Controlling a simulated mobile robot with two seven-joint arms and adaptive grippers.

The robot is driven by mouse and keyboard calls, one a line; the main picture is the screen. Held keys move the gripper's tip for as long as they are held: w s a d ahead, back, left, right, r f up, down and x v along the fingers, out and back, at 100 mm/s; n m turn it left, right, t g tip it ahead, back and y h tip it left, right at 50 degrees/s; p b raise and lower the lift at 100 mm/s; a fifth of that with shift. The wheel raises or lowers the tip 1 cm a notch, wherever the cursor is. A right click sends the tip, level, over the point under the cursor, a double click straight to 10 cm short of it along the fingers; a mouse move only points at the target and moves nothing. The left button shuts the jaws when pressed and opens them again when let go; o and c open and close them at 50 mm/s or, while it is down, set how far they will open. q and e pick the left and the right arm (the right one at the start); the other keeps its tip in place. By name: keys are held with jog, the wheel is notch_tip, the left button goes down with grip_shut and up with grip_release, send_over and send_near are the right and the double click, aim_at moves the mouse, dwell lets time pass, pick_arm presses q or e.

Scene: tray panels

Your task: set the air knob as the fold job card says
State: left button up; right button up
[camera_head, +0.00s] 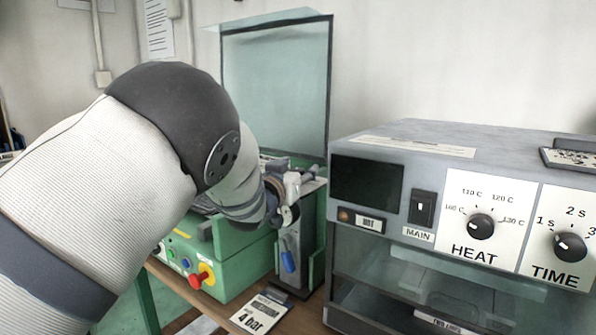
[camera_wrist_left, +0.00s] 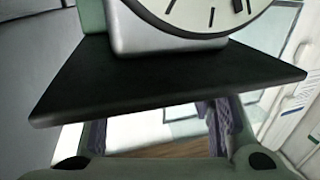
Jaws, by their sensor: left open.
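My left gripper (camera_head: 287,200) is open beside the upper right end of the green machine (camera_head: 246,268). My arm hides much of that machine and of what is in front of the fingers. I cannot make out the air knob in the head view, or whether the fingers touch it. In the left wrist view a white round dial (camera_wrist_left: 205,12) with black tick marks is cut off by the top edge. A black plate (camera_wrist_left: 170,75) hides the fingertips there. The job card (camera_head: 260,314) reads "4 bar" and lies on the table. My right gripper is not in view.
The green machine has a red knob (camera_head: 202,276), small buttons and a blue handle (camera_head: 289,261). A raised clear panel (camera_head: 275,85) stands behind. The grey machine to the right has HEAT (camera_head: 481,227) and TIME (camera_head: 570,246) knobs, close to the gripper's right.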

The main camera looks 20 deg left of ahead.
pick_arm(q)
grip_shut()
